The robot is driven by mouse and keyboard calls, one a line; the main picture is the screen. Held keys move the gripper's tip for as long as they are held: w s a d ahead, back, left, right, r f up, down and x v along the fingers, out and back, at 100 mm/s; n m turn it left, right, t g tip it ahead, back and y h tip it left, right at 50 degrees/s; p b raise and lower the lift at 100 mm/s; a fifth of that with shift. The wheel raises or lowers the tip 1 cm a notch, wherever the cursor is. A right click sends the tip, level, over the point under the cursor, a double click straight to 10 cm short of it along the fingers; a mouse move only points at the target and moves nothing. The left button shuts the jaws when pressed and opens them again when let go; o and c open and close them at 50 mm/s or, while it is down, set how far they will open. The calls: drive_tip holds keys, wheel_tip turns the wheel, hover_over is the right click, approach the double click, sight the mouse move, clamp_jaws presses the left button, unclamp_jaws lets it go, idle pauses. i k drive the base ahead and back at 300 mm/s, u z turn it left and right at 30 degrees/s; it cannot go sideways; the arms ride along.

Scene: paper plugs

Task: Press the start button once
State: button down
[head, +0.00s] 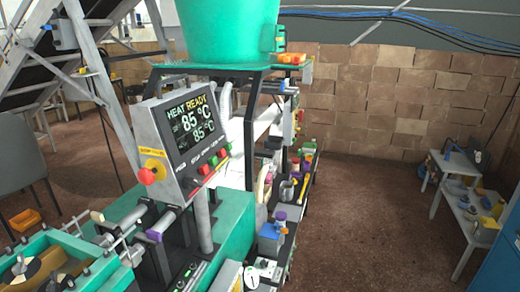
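A grey control panel (160,122) stands tilted on a post on the green machine. Its screen (197,121) reads "HEAT READY" with 85 °C twice. Below the screen is a row of small buttons, with a red button (204,169) and a green button (213,161) among them. Their labels are too small to read, so I cannot tell which one is start. A large red stop knob (146,176) on a yellow base sits at the panel's lower left. My gripper is not recognisable in this view.
A green hopper (228,32) rises behind the panel. Green machine parts (65,262) fill the lower left. A narrow bench with several coloured items runs right of the panel. Open brown floor (355,195) lies further right, before small side tables (462,190) and a stacked block wall (370,100).

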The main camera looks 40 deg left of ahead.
sight(213, 161)
drive_tip(key=u, duration=0.6)
drive_tip(key=i, duration=1)
drive_tip(key=u, duration=1.25)
drive_tip(key=i, duration=0.25)
drive_tip(key=u, duration=0.15)
